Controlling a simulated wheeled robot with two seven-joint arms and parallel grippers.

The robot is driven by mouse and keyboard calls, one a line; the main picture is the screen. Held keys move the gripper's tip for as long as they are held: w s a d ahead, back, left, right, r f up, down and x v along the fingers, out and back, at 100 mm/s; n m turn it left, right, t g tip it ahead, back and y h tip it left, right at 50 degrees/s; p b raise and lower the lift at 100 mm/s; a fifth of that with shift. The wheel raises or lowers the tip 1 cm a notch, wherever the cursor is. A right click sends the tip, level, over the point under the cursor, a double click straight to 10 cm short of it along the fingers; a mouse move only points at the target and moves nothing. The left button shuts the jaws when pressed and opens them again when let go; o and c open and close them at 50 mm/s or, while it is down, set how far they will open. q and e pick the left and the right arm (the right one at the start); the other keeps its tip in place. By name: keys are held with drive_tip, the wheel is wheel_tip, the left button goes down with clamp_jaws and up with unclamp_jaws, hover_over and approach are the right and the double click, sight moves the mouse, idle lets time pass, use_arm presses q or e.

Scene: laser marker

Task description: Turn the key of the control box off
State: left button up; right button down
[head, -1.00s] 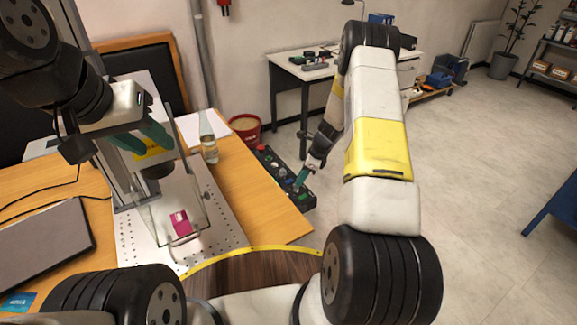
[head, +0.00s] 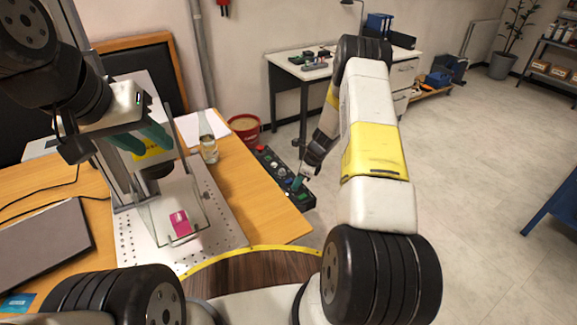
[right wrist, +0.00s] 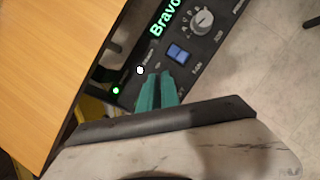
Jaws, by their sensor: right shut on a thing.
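The black control box (head: 270,166) is a long panel along the right edge of the wooden desk. In the right wrist view its panel (right wrist: 213,47) shows a grey dial (right wrist: 202,22), a blue switch (right wrist: 179,54), a lit green lamp (right wrist: 116,90) and green display text reading "Bravo". My right gripper (head: 298,183) is at the near end of the box. In the right wrist view its teal fingers (right wrist: 157,90) are close together at the panel, shut on the key, which they hide. My left gripper (head: 141,138) is open and empty above the desk, by the laser marker.
The laser marker's perforated plate (head: 215,222) carries a clear guard and a pink piece (head: 180,222).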

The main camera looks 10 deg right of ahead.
drive_tip(key=shift+n, duration=0.3)
drive_tip(key=n, duration=0.1)
drive_tip(key=n+g, duration=0.1)
drive_tip(key=n, duration=0.1)
drive_tip(key=shift+w+n+g, duration=0.2)
drive_tip(key=shift+n+g, duration=0.1)
drive_tip(key=n+g, duration=0.1)
drive_tip(key=n, duration=0.3)
drive_tip(key=shift+w+n+g, duration=0.1)
drive_tip(key=shift+n+g, duration=0.2)
drive_tip(key=shift+g, duration=0.1)
drive_tip(key=n+g, duration=0.1)
drive_tip(key=n, duration=0.3)
drive_tip(key=shift+w+n+h, duration=0.1)
drive_tip(key=shift+n+h, duration=0.2)
drive_tip(key=shift+h, duration=0.1)
drive_tip(key=shift+a+n+g+h, duration=0.1)
drive_tip(key=shift+n+g+h, duration=0.3)
drive_tip(key=shift+n, duration=0.7)
drive_tip(key=shift+n+g+h, duration=0.3)
drive_tip(key=shift+n+g, duration=0.1)
drive_tip(key=shift+n, duration=0.7)
drive_tip(key=c, duration=1.6)
unclamp_jaws()
